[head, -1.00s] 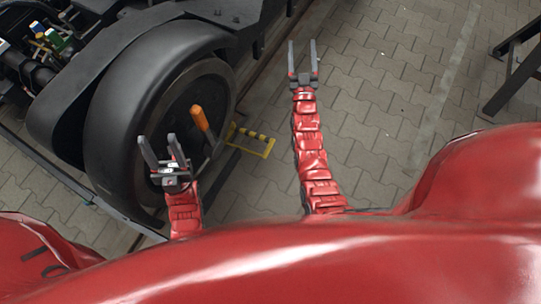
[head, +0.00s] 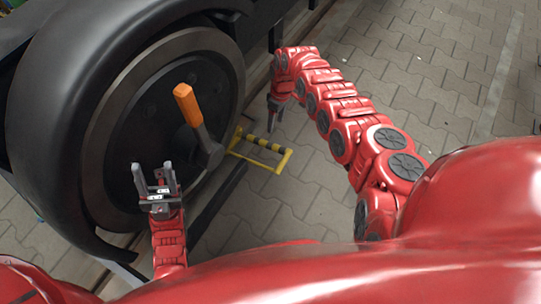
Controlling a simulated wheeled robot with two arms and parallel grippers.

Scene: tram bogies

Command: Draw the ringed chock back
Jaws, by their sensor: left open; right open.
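A yellow frame with a black-and-yellow striped bar (head: 262,144) stands on the paving beside the wheel; I take it for the ringed chock, though no separate ring is clear. My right gripper (head: 273,118) points down just above and behind the striped bar, apart from it in the picture. It is open and seen edge-on, so its fingers overlap. My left gripper (head: 154,177) is open and empty, in front of the lower part of the wheel face, left of the chock. The chock's side towards the wheel is partly hidden.
A large dark wheel (head: 130,150) fills the left. A dark rail (head: 215,200) runs along the ground. Grey paving (head: 440,70) is clear to the right.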

